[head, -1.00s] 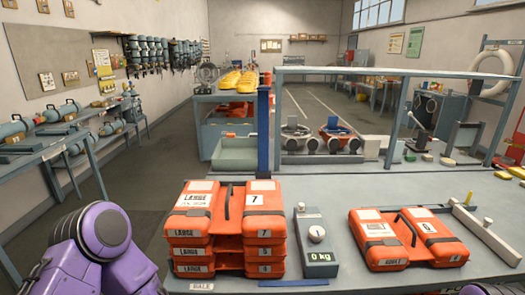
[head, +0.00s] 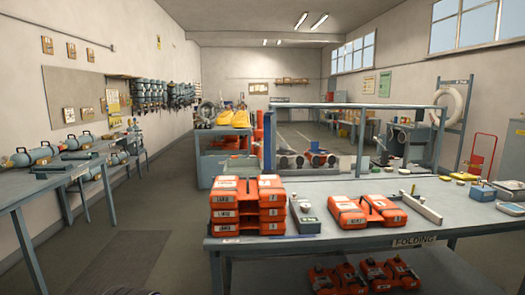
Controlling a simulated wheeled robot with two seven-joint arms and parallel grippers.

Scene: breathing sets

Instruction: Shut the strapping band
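A stack of three orange life jackets (head: 236,215) stands at the left end of the grey table, with "LARGE" labels on its front. A blue upright strip (head: 267,143), which looks like one part of the strapping band, rises behind the stack. A flat blue strip (head: 292,237) lies at the table's front edge by the foot of the stack. I cannot tell whether the two strips join beneath the jackets. No band shows across the top of the stack. Neither of my grippers is in view.
A grey scale (head: 306,217) stands just right of the stack. Another orange jacket (head: 367,212) lies flat beside a pale bar (head: 420,207). Several orange jackets (head: 365,277) lie on the lower shelf. The floor left of the table is free.

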